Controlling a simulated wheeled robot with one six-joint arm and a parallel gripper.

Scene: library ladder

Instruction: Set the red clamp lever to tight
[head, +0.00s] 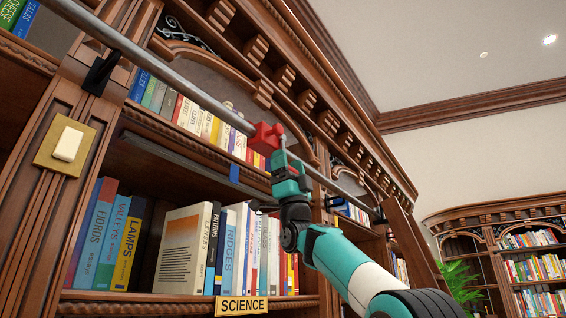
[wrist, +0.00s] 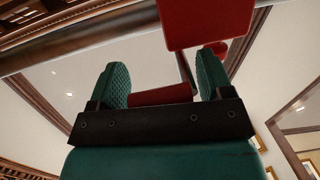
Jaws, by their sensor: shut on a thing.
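The red clamp (head: 264,138) sits on the grey metal rail (head: 180,76) that runs along the front of the bookcase. In the wrist view its red block (wrist: 205,22) shows at the top, by the rail. My gripper (head: 281,158) is up at the clamp, just below and to the right of the block. In the wrist view a red bar, the clamp lever (wrist: 160,95), lies between the two green fingers, and the gripper is shut on it. The far end of the lever and any tight marking are hidden or too small to tell.
Shelves of books (head: 228,245) stand behind and below the rail, over a SCIENCE sign (head: 241,306). A black rail bracket (head: 100,73) is at left, above a light switch (head: 67,144). A wooden ladder (head: 410,240) stands right of my arm. Open room lies farther right.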

